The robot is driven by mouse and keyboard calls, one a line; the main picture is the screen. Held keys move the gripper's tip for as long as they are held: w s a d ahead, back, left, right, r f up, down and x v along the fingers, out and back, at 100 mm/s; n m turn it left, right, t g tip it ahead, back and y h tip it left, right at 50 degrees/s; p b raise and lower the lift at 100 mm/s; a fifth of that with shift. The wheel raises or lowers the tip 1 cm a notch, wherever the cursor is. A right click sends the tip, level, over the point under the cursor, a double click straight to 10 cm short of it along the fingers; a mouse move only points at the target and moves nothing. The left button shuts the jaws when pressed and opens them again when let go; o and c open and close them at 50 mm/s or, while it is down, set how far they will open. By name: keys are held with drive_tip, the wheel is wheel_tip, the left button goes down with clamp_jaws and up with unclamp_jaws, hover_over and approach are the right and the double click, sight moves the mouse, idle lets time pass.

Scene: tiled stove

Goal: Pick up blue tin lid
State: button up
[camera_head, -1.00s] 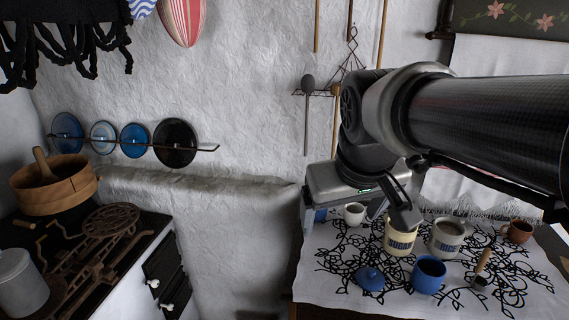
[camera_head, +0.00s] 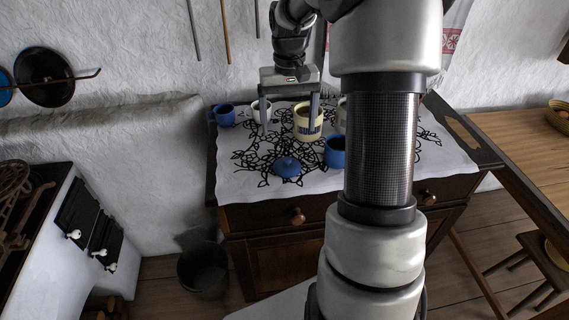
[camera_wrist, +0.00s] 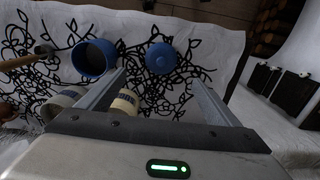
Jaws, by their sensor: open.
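The blue tin lid (camera_head: 287,167) is a small round lid with a knob, lying on the patterned white cloth (camera_head: 237,184) near the front edge of the cabinet top. In the wrist view the lid (camera_wrist: 162,58) lies beyond my fingers, roughly midway between their lines. My gripper (camera_head: 289,129) is open and empty, above the cloth and behind the lid in the head view. The fingers do not touch the lid. Nothing covers the lid in either view.
A blue mug (camera_head: 335,152) stands right of the lid. A cream lettered pot (camera_head: 308,124) stands behind, close to my right finger. Another blue mug (camera_head: 224,115) and a white mug (camera_head: 261,110) stand farther back. The cloth left of the lid is clear.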

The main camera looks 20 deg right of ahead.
hover_over(287, 159)
drive_tip(key=f, duration=0.7)
drive_tip(key=shift+d+f, duration=0.2)
drive_tip(key=shift+f, duration=0.15)
wheel_tip(287, 159, down, 5)
drive_tip(key=shift+a+b, duration=0.15)
drive_tip(key=shift+b, duration=0.35)
drive_tip(key=shift+c, duration=0.3)
drive_tip(key=c, duration=1.1)
